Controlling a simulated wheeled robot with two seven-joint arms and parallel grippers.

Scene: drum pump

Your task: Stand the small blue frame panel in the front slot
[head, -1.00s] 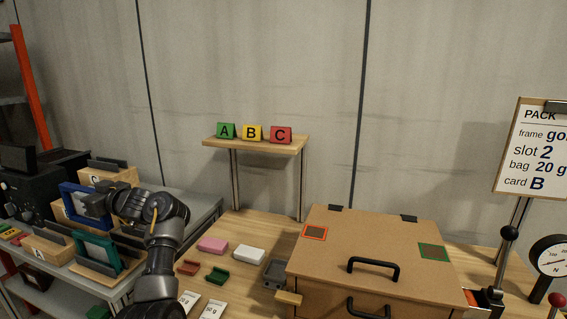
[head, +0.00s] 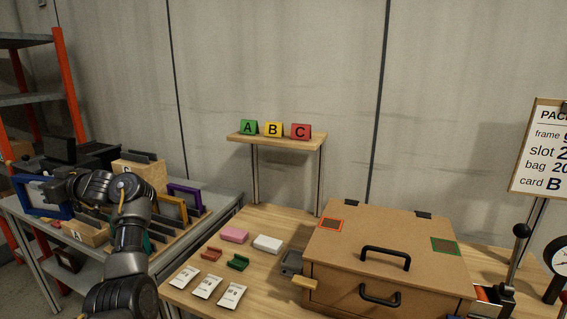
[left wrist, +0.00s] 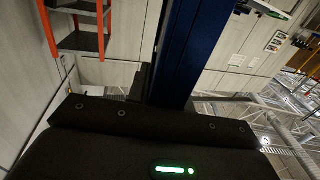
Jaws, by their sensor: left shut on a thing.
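The blue frame panel (head: 28,207) is at the far left of the head view, upright and slightly tilted, with a pale inside area. My left gripper (head: 60,187) is shut on its right side. In the left wrist view a blue bar of the frame (left wrist: 192,45) rises from between the dark jaws (left wrist: 165,105). A wooden slotted block marked A (head: 85,233) stands on the grey side table, to the right of and below the frame. I cannot tell which slot is the front one. My right gripper is not in view.
Gold (head: 172,208) and purple (head: 187,198) frames stand in slots beside a teal frame (head: 150,242) partly hidden by my arm. Another wooden block (head: 140,172) stands behind. An orange-posted shelf (head: 68,90) is at the left. A lidded box (head: 385,235) stands on the wooden table.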

